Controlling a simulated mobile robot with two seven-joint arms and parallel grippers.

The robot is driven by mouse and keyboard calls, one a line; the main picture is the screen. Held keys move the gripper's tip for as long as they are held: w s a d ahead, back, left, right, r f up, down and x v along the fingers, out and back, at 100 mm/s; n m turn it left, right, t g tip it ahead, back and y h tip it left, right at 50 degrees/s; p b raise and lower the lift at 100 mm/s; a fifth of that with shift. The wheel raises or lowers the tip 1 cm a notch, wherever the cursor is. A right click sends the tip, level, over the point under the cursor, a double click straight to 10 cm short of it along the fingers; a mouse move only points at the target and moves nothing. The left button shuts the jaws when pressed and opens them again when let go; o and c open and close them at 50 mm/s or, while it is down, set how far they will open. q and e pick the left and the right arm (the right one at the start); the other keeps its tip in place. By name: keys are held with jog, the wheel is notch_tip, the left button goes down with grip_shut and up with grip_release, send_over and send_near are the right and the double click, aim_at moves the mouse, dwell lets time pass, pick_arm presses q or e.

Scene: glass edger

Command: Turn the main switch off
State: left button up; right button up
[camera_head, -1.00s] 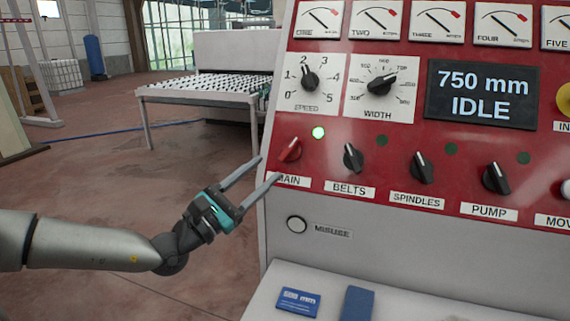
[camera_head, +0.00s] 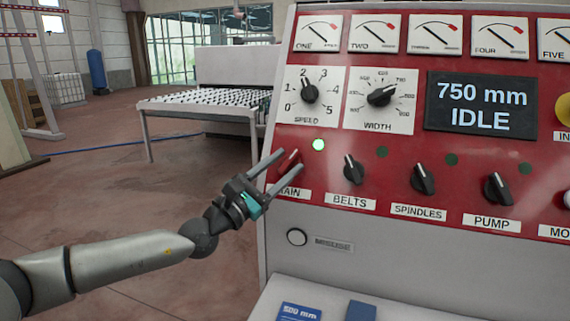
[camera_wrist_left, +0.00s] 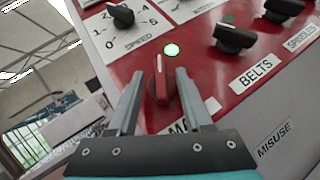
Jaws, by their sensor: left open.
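The main switch is a red rotary knob (camera_head: 289,162) on the red panel, above a label partly hidden by my gripper. A green lamp (camera_head: 318,145) glows beside it. My left gripper (camera_head: 283,162) is open at the knob, its fingers pointing to the panel. In the left wrist view the red knob (camera_wrist_left: 160,82) shows between and just beyond the two open fingers (camera_wrist_left: 157,92), its white mark pointing roughly along the fingers. I cannot tell whether the fingers touch it. My right gripper is not in view.
Black knobs for belts (camera_head: 353,170), spindles (camera_head: 423,178) and pump (camera_head: 498,188) sit to the right. Above are the speed dial (camera_head: 309,94), the width dial (camera_head: 382,95) and a display (camera_head: 480,105) reading "750 mm IDLE".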

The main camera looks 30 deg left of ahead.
pick_arm(q)
jog(key=shift+w+d+r, duration=0.1)
jog(key=shift+w, duration=0.15)
jog(key=shift+c, duration=0.3)
grip_shut()
